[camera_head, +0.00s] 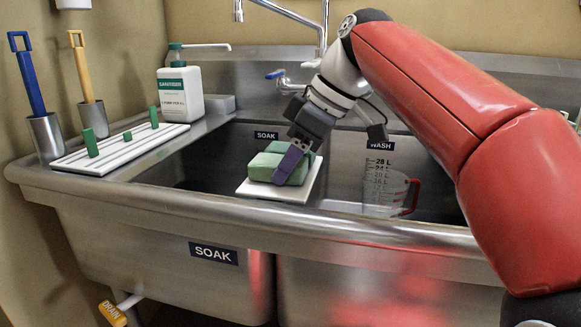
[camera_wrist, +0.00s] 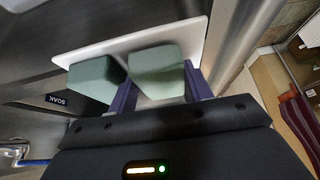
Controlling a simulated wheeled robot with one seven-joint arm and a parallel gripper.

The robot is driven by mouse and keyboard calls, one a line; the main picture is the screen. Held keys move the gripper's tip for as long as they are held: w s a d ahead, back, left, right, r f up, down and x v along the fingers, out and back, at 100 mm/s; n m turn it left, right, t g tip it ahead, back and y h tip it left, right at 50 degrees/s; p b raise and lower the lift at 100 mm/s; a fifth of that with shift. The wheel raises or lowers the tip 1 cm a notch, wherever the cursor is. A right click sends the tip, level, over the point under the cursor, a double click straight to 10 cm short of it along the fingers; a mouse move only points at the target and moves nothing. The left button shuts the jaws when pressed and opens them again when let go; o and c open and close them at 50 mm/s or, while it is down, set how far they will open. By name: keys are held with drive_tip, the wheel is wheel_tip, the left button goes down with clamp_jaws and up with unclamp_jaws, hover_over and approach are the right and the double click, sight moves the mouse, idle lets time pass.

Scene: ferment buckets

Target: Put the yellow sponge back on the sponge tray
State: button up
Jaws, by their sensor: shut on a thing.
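Two green sponge-like blocks are on a white tray (camera_head: 258,190) at the sink; neither looks yellow. My gripper (camera_head: 289,164) has its purple fingers around the nearer block (camera_head: 263,168). In the wrist view, my gripper (camera_wrist: 161,92) is shut on this green block (camera_wrist: 157,72), with one finger on each side. The second green block (camera_wrist: 97,78) stands just left of it there. The white tray (camera_wrist: 140,42) lies behind or under both. I cannot tell whether the held block touches the tray. I see no yellow sponge in either view.
A ribbed white rack (camera_head: 125,152) with green upright pieces lies on the left ledge, near a sanitizer bottle (camera_head: 181,90) and cups holding blue and yellow brushes. A clear measuring jug (camera_head: 385,188) stands right of the tray. The sink's front rim (camera_head: 350,224) runs close by.

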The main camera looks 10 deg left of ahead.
drive_tip(key=shift+f, duration=0.2)
drive_tip(key=o, duration=1)
drive_tip(key=shift+r, duration=0.3)
drive_tip(key=p+v, duration=0.2)
drive_tip(key=v, duration=0.9)
drive_tip(key=shift+d+r, duration=0.2)
drive_tip(key=shift+r, duration=0.1)
drive_tip(key=shift+s, duration=0.15)
